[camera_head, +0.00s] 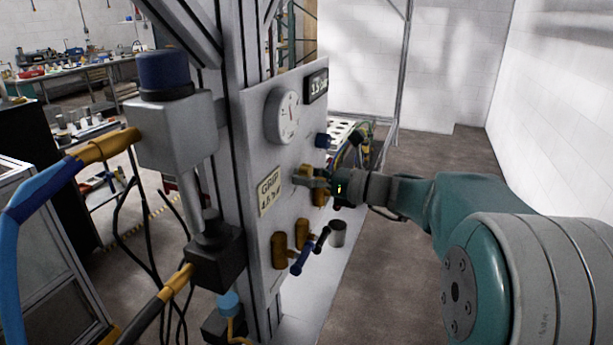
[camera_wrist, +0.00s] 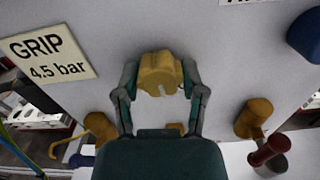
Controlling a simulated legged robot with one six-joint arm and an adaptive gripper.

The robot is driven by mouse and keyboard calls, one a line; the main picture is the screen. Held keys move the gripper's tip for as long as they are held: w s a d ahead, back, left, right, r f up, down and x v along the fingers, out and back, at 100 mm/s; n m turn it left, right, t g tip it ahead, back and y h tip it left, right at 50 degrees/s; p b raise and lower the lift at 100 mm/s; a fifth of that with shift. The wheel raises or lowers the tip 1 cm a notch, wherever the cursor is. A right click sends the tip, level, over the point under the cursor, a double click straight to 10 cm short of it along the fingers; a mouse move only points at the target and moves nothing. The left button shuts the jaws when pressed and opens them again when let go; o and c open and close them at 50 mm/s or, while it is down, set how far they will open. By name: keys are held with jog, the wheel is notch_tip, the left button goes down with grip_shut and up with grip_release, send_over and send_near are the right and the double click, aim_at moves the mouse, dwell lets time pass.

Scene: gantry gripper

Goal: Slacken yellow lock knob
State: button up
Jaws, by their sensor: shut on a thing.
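The yellow lock knob (camera_wrist: 158,74) sits on the light panel, in the upper middle of the wrist view. My gripper (camera_wrist: 160,68) has one finger on each side of it and is shut on it. In the head view my gripper (camera_head: 318,183) is at the panel's right part, and it hides most of the knob there. A label (camera_wrist: 48,50) reading "GRIP 4.5 bar" is left of the knob; it also shows in the head view (camera_head: 269,191).
A round gauge (camera_head: 287,117) and a dark display (camera_head: 316,86) are above on the panel. Lower down are two yellow fittings (camera_head: 279,250) and a blue-ended handle (camera_head: 303,259). A blue knob (camera_wrist: 306,36) is at upper right. Floor right of the panel is clear.

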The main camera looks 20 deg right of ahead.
jog(key=n, duration=0.5)
jog(key=shift+w+d, duration=0.1)
jog(key=n, duration=0.4)
jog(key=shift+n, duration=0.3)
jog(key=n, duration=0.4)
jog(key=shift+w+n, duration=0.1)
jog(key=shift+n, duration=0.2)
jog(key=n, duration=1.3)
jog(key=shift+r+n, duration=0.1)
jog(key=shift+n, duration=0.2)
jog(key=n, duration=0.6)
jog(key=shift+n, duration=0.3)
jog(key=shift+r, duration=0.15)
